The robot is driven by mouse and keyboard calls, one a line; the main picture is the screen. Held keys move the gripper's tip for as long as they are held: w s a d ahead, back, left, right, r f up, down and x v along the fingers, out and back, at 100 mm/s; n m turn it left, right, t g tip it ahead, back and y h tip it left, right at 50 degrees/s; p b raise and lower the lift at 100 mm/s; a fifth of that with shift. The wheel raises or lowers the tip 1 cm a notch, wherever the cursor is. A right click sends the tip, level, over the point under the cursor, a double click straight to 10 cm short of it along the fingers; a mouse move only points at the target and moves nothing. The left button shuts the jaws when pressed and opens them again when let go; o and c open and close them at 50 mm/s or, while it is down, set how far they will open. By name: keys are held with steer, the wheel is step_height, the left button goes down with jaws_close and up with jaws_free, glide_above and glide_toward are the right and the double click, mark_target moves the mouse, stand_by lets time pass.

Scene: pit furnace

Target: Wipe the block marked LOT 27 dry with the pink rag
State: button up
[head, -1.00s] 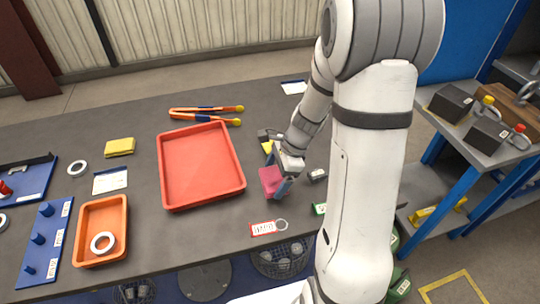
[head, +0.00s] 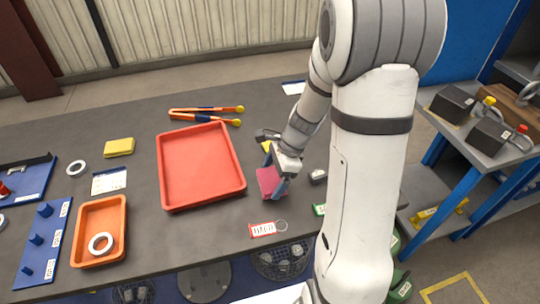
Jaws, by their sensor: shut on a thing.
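My gripper (head: 277,178) is shut on the pink rag (head: 267,181), just right of the red tray, low over the dark table. The rag hangs between the blue fingers. A small dark grey block (head: 318,176) with a pale top lies just right of my gripper. A dark block (head: 266,135) and something yellow (head: 266,147) show behind the gripper, partly hidden by it. I cannot read any LOT 27 mark on the blocks from here.
The empty red tray (head: 164,186) is left of my gripper. A red-edged tag (head: 262,229) with a ring lies in front. An orange tray (head: 79,222) holds a white ring. Orange-blue tongs (head: 205,110) and a yellow sponge (head: 119,147) lie further back. Dark boxes stand on a side bench (head: 454,132).

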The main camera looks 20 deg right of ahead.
steer(key=shift+a, duration=0.35)
steer(key=shift+d, duration=0.15)
steer(key=shift+s+d, duration=0.25)
steer(key=shift+d, duration=0.95)
steer(key=shift+w+a+p, duration=0.15)
steer(key=shift+a+p, duration=0.05)
steer(key=shift+a, duration=0.5)
steer(key=shift+w+a+p, duration=0.15)
steer(key=shift+a+p, duration=0.05)
steer(key=shift+a, duration=0.45)
steer(key=shift+s+d, duration=0.2)
steer(key=shift+d, duration=1.2)
steer(key=shift+s+d+r+p, duration=0.15)
steer(key=shift+r+p, duration=0.15)
steer(key=shift+p, duration=0.15)
steer(key=shift+r+p, duration=2.95)
steer(key=shift+r, duration=0.85)
